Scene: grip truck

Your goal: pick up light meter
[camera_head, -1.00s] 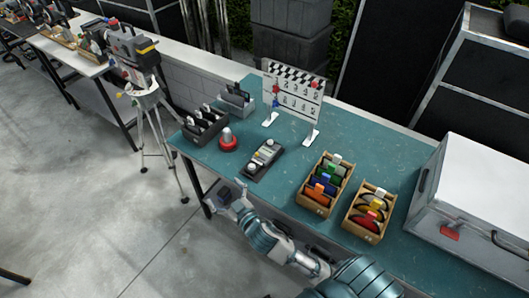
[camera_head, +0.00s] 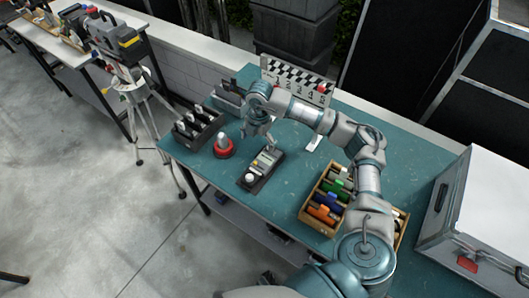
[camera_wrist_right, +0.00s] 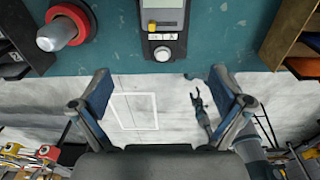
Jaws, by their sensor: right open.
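The light meter (camera_head: 261,170) is a grey and black device with a display, a yellow button and a white dome, lying on the teal table (camera_head: 192,169). In the right wrist view the light meter (camera_wrist_right: 165,28) is at the top middle, beyond the fingertips. My right gripper (camera_head: 258,137) is open and empty just past the meter's far end, above the table. In the wrist view the right gripper (camera_wrist_right: 160,90) has its fingers wide apart. What looks like my left gripper (camera_wrist_right: 198,97) hangs low below the table; its jaws are too small to judge.
A red-based object (camera_head: 223,147) stands just left of the meter, beside a dark bin (camera_head: 198,133). A wooden box (camera_head: 312,214) of coloured items is to the right. A clapperboard (camera_head: 285,75) stands behind my arm. A large grey case (camera_head: 486,215) fills the right end.

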